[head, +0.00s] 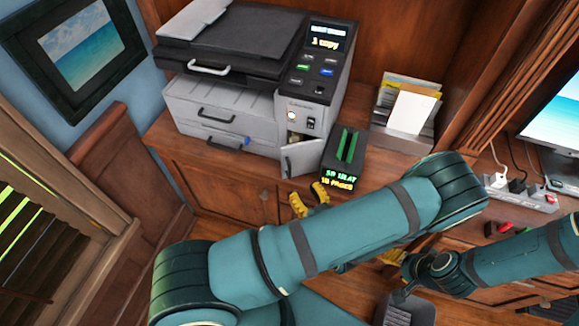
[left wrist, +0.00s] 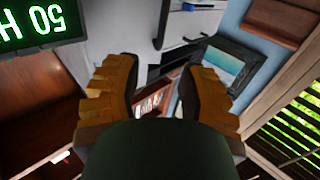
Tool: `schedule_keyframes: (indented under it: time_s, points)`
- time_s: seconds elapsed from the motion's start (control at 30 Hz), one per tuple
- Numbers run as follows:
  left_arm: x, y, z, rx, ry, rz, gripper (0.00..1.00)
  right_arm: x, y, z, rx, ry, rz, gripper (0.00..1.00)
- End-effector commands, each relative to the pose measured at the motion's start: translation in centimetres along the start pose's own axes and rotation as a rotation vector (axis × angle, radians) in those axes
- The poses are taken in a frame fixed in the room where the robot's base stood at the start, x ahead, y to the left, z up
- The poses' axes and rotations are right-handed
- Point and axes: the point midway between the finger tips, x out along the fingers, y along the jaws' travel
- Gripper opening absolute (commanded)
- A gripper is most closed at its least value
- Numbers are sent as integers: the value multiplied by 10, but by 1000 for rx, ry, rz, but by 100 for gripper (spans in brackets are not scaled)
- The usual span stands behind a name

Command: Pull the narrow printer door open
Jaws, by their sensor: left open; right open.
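The grey printer (head: 235,85) stands on the wood cabinet in the head view. Its narrow door (head: 301,158) is at the lower right of the front, standing out at an angle, with a lit opening (head: 296,138) behind it. My left gripper (head: 310,197) is open, its yellow fingers just below and in front of the door, apart from it. In the left wrist view, the open fingers (left wrist: 158,85) have nothing between them, with part of the printer (left wrist: 190,25) beyond. My right gripper (head: 393,257) is open at lower right, away from the printer and partly hidden by my left arm.
A black box with a green lit display (head: 341,160) stands right of the door, close to my left gripper. A paper holder (head: 405,125) is behind it. A power strip (head: 520,192) lies at right. The front printer drawers (head: 215,118) are left of the door.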

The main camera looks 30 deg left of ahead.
Motion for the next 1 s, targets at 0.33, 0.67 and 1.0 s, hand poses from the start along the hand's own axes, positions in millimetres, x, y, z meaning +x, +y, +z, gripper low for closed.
schedule_keyframes:
  time_s: [0.33,0.67,1.0]
  points:
    - [66,-1,0,1,0,-2,40,-4,-1,0,0,0,-1,47]
    - [92,0,0,1,-2,0,40,-5,-2,-1,0,0,-1,47]
    - [92,0,0,1,-2,0,18,-5,-2,-1,0,0,-1,47]
